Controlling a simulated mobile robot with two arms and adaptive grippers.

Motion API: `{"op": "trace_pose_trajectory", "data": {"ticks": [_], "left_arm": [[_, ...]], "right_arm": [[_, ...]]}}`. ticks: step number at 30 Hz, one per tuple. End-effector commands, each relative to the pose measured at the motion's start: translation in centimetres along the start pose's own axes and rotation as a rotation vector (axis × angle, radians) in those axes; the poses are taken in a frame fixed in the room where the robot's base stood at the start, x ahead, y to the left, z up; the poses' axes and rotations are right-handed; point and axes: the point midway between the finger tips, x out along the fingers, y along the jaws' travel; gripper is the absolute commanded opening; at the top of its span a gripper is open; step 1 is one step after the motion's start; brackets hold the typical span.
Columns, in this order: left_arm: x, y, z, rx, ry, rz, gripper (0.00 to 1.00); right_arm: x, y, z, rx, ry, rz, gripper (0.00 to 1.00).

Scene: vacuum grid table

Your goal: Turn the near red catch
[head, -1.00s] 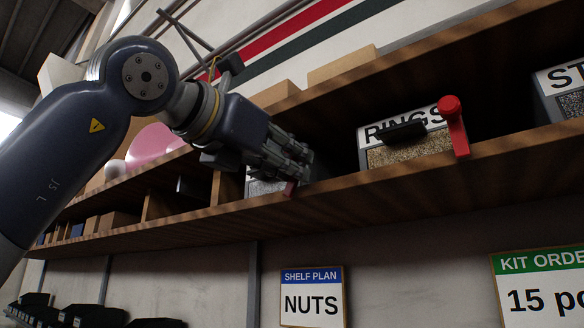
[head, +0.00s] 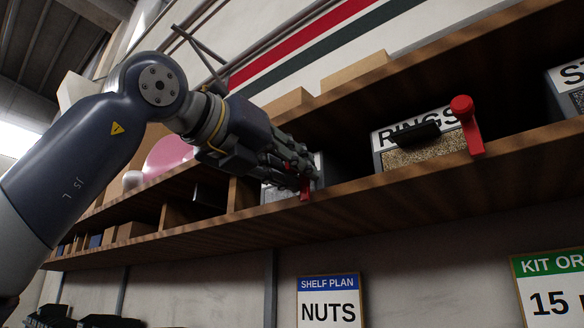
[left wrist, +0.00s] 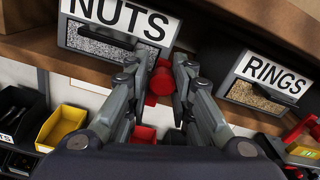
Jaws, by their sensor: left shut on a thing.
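The near red catch (head: 305,188) is at the shelf edge beside the NUTS bin (head: 272,193). Much of it is hidden behind my left fingers in the head view. In the left wrist view the catch (left wrist: 161,82) sits between the two fingers, its round red knob towards me. My left gripper (head: 303,172) is shut on this catch; it also shows in the left wrist view (left wrist: 158,88). The NUTS bin (left wrist: 105,45) is just behind it there. My right gripper is not in view.
The RINGS bin (head: 415,155) stands to the right with another red catch (head: 468,125) upright at its right side. The wooden shelf board (head: 380,190) runs along under the bins. A yellow bin (left wrist: 62,127) is lower left in the left wrist view.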

Motion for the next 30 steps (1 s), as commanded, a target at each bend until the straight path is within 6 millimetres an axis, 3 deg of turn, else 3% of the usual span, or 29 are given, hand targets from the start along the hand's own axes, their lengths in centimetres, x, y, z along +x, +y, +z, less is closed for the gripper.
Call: {"op": "trace_pose_trajectory", "data": {"ticks": [10, 11, 12, 13, 23, 30], "left_arm": [[0.1, -0.1, -0.1, -0.007, 0.004, -0.004, 0.00], [0.1, -0.1, -0.1, -0.007, 0.004, -0.004, 0.28], [0.0, -0.1, -0.1, -0.006, 0.003, -0.003, 0.37], [0.0, -0.1, -0.1, -0.006, 0.002, -0.003, 0.39], [-0.1, 0.0, 0.1, -0.004, -0.002, -0.001, 0.39], [-3.3, 0.1, 0.2, -0.002, -0.005, -0.001, 0.39]], "right_arm": [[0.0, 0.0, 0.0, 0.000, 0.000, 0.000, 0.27], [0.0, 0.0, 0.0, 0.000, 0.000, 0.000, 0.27], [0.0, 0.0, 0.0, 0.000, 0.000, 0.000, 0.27], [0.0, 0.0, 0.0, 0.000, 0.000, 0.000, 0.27], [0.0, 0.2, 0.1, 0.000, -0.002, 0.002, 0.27], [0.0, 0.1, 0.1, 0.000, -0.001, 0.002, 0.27]]}}
